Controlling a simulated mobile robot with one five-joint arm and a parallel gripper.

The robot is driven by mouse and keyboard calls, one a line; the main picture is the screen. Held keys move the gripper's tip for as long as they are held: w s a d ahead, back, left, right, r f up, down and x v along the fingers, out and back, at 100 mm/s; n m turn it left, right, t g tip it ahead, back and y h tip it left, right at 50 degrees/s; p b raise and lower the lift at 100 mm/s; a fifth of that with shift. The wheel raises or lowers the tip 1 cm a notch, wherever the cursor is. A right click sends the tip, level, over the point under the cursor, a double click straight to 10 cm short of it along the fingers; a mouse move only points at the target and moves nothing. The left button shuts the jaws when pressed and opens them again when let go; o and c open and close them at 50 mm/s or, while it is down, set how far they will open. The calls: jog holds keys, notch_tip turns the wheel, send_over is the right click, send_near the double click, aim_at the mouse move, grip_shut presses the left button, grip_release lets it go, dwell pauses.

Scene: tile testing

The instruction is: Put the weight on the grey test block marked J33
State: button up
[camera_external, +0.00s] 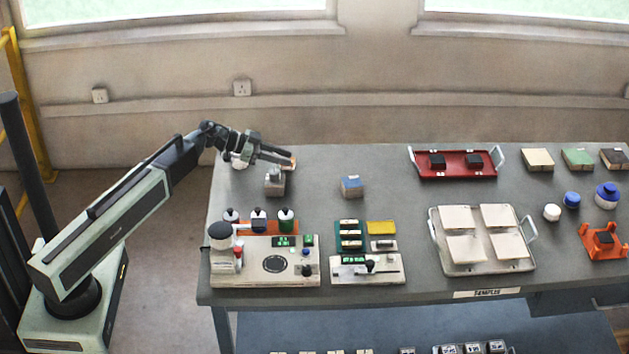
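A grey block (275,188) stands at the back left of the table, with a small grey piece on or just above its top; I cannot tell what that piece is. No J33 marking is readable. My gripper (288,158) is just behind and above this block, reaching to the right. A small tan thing (293,162) shows at its fingertips; I cannot tell if it is held or stands behind. I cannot tell which is the weight.
A blue-grey block (352,188) stands right of the grey one. In front are a bench instrument (232,270) with bottles and a smaller instrument (367,274). A white tray (484,264) holds several pale tiles. Tile samples (537,160) lie at the back right. The middle back is clear.

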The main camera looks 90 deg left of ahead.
jog(key=shift+r+p, duration=0.3)
jog(key=shift+p, duration=0.05)
jog(key=p+v, duration=0.4)
jog(key=v, duration=0.8)
jog(key=shift+f, duration=0.1)
